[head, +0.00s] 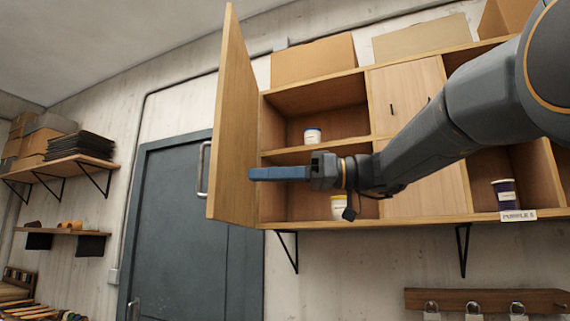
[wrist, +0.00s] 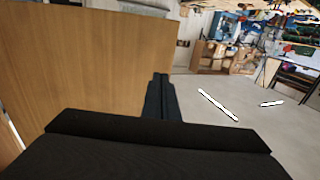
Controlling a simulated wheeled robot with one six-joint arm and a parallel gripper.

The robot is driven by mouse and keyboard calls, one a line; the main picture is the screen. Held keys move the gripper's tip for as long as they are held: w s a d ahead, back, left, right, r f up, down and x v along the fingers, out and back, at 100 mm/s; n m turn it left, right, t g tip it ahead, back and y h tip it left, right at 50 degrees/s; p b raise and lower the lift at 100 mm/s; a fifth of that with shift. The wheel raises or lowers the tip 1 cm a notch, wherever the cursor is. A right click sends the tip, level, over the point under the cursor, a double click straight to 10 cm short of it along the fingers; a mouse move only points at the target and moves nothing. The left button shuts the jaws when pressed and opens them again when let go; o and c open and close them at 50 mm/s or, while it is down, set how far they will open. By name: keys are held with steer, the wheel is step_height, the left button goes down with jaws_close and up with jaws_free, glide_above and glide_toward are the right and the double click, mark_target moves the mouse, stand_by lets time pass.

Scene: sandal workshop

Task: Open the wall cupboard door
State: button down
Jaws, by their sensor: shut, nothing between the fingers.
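The wall cupboard (head: 290,219) hangs on the wall in the head view. Its left door (head: 236,115) stands wide open, swung out toward me, with a metal bar handle (head: 202,170) on its outer face. The wrist view shows the door (wrist: 75,65) left of my gripper (wrist: 161,78).
A closed door panel (head: 405,95) sits right of the opening, partly behind my arm. A dark jar (head: 505,194) stands in the right compartment. Cardboard boxes (head: 313,60) sit on top. A grey room door (head: 175,220) is at left. Open floor (wrist: 225,125) shows below.

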mark_target(220, 176)
steer(key=a+p, duration=0.2)
steer(key=a, duration=0.2)
steer(key=shift+a+r+p, duration=0.1)
steer(key=shift+a+p, duration=0.2)
steer(key=shift+a, duration=0.1)
steer(key=shift+w+a, duration=0.15)
steer(key=shift+a, duration=0.4)
steer(key=shift+f, duration=0.2)
